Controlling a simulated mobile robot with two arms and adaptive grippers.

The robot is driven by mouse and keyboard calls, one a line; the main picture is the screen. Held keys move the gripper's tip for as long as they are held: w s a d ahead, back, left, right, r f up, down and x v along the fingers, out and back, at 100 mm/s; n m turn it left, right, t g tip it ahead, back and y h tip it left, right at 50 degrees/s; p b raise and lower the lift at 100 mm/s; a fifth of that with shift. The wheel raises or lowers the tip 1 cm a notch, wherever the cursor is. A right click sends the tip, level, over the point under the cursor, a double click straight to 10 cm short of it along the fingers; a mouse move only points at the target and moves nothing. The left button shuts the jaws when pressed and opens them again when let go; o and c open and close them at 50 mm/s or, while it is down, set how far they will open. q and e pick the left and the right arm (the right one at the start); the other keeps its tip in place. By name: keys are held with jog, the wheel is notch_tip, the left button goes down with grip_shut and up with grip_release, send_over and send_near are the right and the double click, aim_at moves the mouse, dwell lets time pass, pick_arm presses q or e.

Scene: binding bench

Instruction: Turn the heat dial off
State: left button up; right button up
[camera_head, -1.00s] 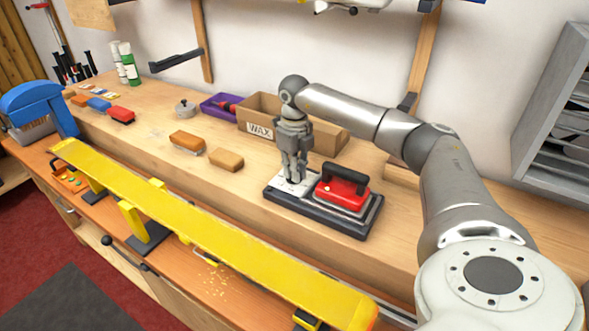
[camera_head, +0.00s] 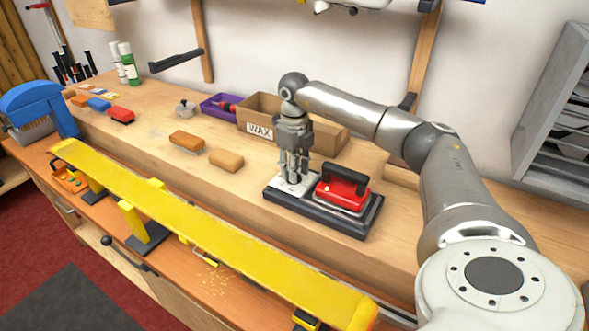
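The red iron (camera_head: 342,193) with a black handle sits on a black base (camera_head: 345,222), right of the middle of the bench. A white panel (camera_head: 279,186) is on the left part of this base. My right gripper (camera_head: 293,181) points straight down over this panel, its fingertips at or just above its surface. The heat dial is not clearly visible; the fingers cover the spot they point at. The fingers are close together, but whether they are closed on the dial cannot be made out. My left gripper is not in view.
A cardboard box marked WAX (camera_head: 262,130) stands close behind my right gripper. A tan block (camera_head: 226,160) and an orange-brown brush (camera_head: 187,140) lie to the left. A long yellow ski or board (camera_head: 200,229) runs along the front.

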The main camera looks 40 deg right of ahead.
notch_tip(320, 180, up, 12)
jog(key=shift+f, duration=0.25)
dwell(0.6)
